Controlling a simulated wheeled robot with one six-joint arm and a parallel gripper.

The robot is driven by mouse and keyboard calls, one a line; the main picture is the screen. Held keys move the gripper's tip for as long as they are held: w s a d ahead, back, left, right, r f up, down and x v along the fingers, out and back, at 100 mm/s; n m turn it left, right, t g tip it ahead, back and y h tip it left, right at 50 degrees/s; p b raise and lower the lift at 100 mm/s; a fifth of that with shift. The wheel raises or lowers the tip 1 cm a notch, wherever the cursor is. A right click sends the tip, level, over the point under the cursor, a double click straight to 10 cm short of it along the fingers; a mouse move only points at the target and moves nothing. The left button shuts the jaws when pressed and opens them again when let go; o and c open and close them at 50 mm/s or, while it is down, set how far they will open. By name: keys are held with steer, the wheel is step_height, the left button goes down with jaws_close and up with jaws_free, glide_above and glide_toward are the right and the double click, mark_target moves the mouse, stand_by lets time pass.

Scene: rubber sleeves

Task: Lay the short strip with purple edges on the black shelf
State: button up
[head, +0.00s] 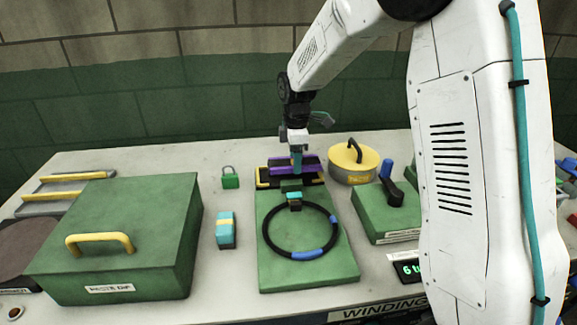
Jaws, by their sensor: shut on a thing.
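The short dark strip with purple edges (312,168) lies crosswise at the back middle of the bench. My gripper (296,167) points down onto its middle and is shut on it, covering part of it. The black shelf (263,182) with yellow corner marks is directly below and around the strip, behind the green board. The strip looks level and very close to the shelf top; I cannot tell whether it touches.
A green board (335,272) with a black ring (268,247) lies in front. A large green box (120,240) stands left, a teal block (226,230) and a green padlock (230,178) beside the board. A yellow round lidded tin (353,165) and a green lever box (375,215) stand right.

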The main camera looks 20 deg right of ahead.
mark_target(288, 158)
steer(key=shift+w+a+f, duration=0.2)
steer(key=shift+w+a, duration=0.5)
steer(key=shift+w, duration=0.35)
steer(key=shift+f, duration=1.65)
steer(key=o, duration=0.7)
steer(key=shift+f, duration=0.15)
